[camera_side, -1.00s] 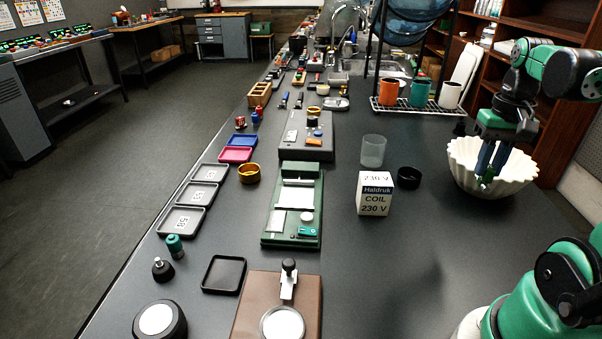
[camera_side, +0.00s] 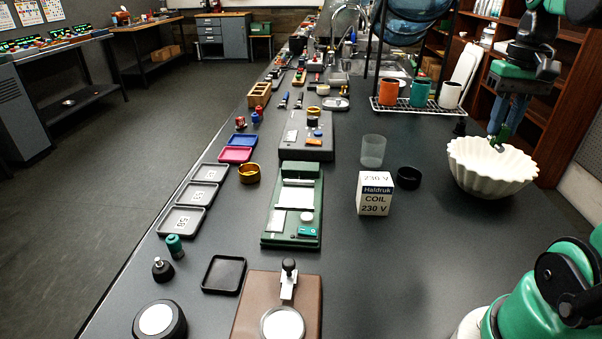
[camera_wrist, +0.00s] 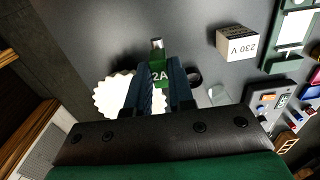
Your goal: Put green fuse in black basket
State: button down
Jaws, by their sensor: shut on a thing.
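My gripper (camera_wrist: 160,80) is shut on the green fuse (camera_wrist: 159,72), which carries a "2A" label and a metal end cap. In the side view the fuse (camera_side: 499,138) hangs between the fingers at the upper rim of the white fluted bowl (camera_side: 491,167). A small round black open container (camera_side: 408,177), the only basket-like black thing I make out, stands on the bench left of the bowl. It is partly hidden behind my finger in the wrist view (camera_wrist: 193,75).
The white "COIL 230 V" box (camera_side: 375,194) stands just left of the black container, with a clear cup (camera_side: 373,151) behind. A rack of mugs (camera_side: 418,103) is at the back. The bench in front of the bowl is free. A green fuse board (camera_side: 293,205) lies further left.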

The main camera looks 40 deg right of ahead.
jog(key=w+d+f, duration=0.4)
jog(key=w, duration=0.4)
jog(key=w+d+f, duration=0.4)
jog(key=w+f, duration=0.1)
jog(key=w, duration=0.4)
jog(key=shift+s+f, duration=0.2)
jog(key=shift+f, duration=4.95)
jog(key=c, duration=0.7)
grip_release()
notch_tip(320, 180, up, 7)
jog(key=shift+r, duration=0.1)
